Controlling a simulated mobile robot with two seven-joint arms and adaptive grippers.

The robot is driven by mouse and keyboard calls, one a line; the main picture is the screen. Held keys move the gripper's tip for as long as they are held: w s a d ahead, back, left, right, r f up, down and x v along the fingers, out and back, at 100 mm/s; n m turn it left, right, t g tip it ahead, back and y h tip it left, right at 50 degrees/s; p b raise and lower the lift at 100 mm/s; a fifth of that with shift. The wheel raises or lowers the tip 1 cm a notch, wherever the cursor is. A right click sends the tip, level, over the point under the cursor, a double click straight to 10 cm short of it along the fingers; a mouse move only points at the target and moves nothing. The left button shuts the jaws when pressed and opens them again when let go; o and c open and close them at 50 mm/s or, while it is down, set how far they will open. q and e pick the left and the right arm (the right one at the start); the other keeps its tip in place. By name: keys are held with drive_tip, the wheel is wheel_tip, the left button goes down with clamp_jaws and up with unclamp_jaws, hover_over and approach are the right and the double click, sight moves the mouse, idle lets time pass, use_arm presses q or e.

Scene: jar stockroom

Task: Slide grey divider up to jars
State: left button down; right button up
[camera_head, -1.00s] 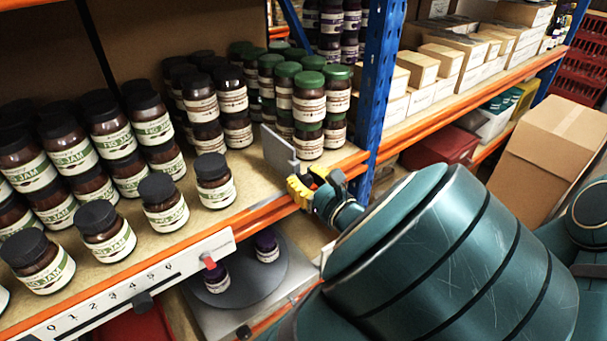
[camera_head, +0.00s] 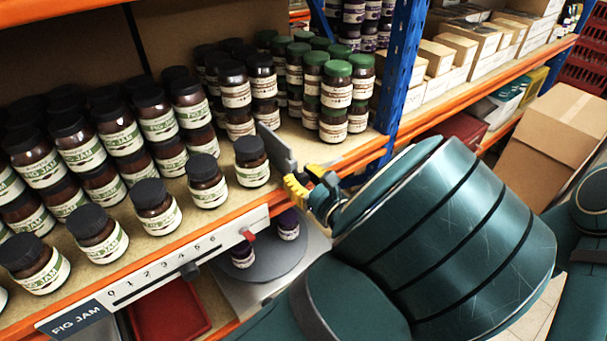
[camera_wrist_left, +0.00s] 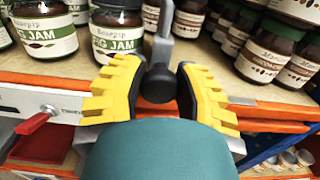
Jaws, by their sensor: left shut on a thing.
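The grey divider (camera_head: 277,150) stands upright on the shelf between the fig jam jars and the jars on its right. The nearest front fig jam jar (camera_head: 252,162) is just left of it; I cannot tell whether they touch. My left gripper (camera_head: 310,187) is at the shelf's front edge, shut on the divider's front end. In the left wrist view, the yellow fingers (camera_wrist_left: 158,88) sit either side of a dark round knob (camera_wrist_left: 158,82), below the grey plate (camera_wrist_left: 163,38). The fingers hide part of the front end. My right gripper is out of view.
Several fig jam jars fill the shelf to the left. Green-lidded jars (camera_head: 336,85) stand in stacks behind the divider, with bare shelf in front. A numbered rail (camera_head: 150,275) with a red pointer runs along the front edge. A blue post (camera_head: 403,70) stands at right.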

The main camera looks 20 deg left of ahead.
use_arm(q)
drive_tip(key=shift+s+a+f, duration=0.1)
drive_tip(key=shift+a, duration=0.05)
drive_tip(key=c, duration=0.6)
unclamp_jaws()
drive_tip(key=shift+s, duration=0.15)
drive_tip(key=shift+s+d, duration=0.15)
drive_tip(key=shift+d, duration=0.25)
drive_tip(key=v, duration=1.1)
drive_tip(key=shift+s, duration=0.1)
